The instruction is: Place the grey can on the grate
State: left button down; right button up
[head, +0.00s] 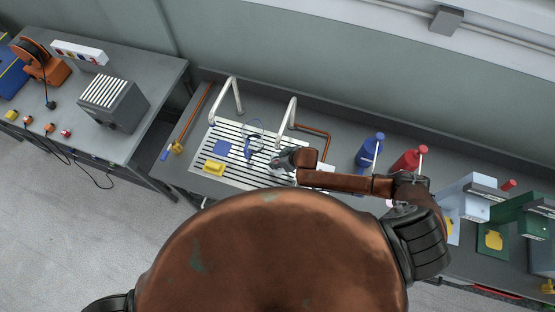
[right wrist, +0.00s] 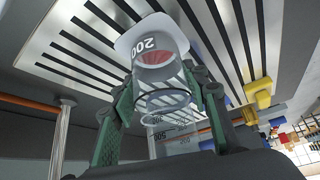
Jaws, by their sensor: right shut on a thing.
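The grate (head: 237,172) is a pale plate with dark slots, set in the grey bench below two bent metal pipes; it also shows in the right wrist view (right wrist: 70,45). My right gripper (head: 290,160) is over the grate's right end. My left gripper is not in view.
On the grate are a blue square (head: 222,149), a yellow block (head: 214,167) and a thin blue looped thing (head: 254,139). A blue bottle (head: 368,152) and a red bottle (head: 408,161) stand to the right. Another bench (head: 150,85) is at left.

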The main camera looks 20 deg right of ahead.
jog(key=shift+f, duration=0.1)
jog(key=o, duration=1)
jog(key=v, duration=1.2)
